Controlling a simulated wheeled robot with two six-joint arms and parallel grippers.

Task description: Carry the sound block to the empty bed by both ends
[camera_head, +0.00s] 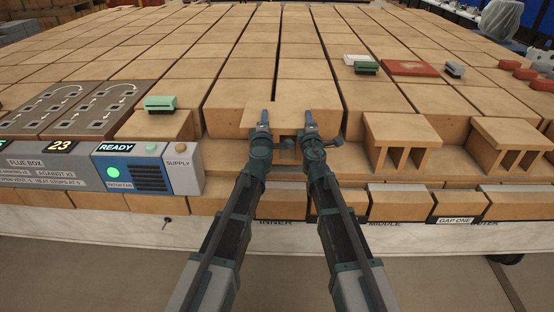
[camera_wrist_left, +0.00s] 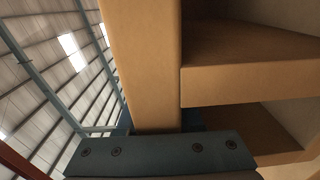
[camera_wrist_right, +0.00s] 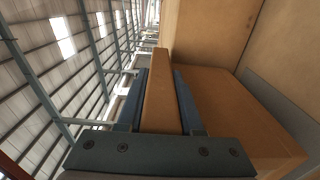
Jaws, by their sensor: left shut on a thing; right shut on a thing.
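A tan hollow block (camera_head: 283,114) sits at the front of the stacked rows in the head view, between and beyond my two grippers. My left gripper (camera_head: 264,118) is shut on its left part and my right gripper (camera_head: 309,118) on its right part. In the left wrist view a block wall (camera_wrist_left: 148,60) rises from the jaw, with hollows beside it. In the right wrist view a thin wall (camera_wrist_right: 160,95) stands between both fingers. A bare ledge (camera_head: 228,158) runs below the block. I cannot tell whether the block touches it; the arms partly hide the place.
Two other hollow blocks (camera_head: 402,135) (camera_head: 512,138) stand to the right on the ledge. A grey flue box (camera_head: 135,168) with a lit "READY" panel stands at left. A "GAP ONE" label (camera_head: 455,220) is at front right.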

